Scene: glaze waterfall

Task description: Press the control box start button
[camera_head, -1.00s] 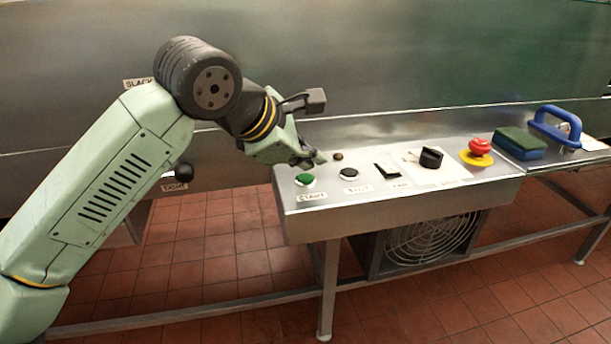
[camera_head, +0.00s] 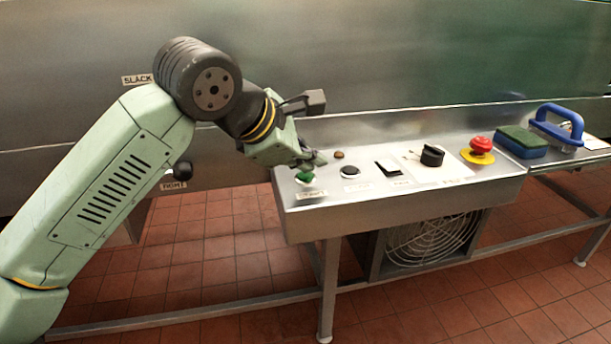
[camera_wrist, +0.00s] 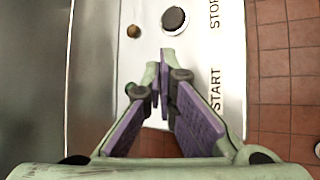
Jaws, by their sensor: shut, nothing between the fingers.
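The control box (camera_head: 400,209) is a steel panel on legs, with its controls in a row on top. The green start button (camera_head: 304,178) is at its left end, behind a "START" label (camera_head: 311,194). My gripper (camera_head: 314,162) is shut and empty, pointing down at the start button. Its fingertips partly cover the button in the head view; I cannot tell whether they touch it. In the wrist view the closed fingertips (camera_wrist: 161,72) are beside the "START" label (camera_wrist: 215,90), and the button is hidden behind the fingers.
A black stop button (camera_head: 350,172), a rocker switch (camera_head: 388,167), a black knob (camera_head: 432,156) and a red emergency stop (camera_head: 481,145) lie to the right. A small brown knob (camera_head: 339,155) sits behind. A sponge (camera_head: 520,143) and a blue-handled tool (camera_head: 557,125) are at far right.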

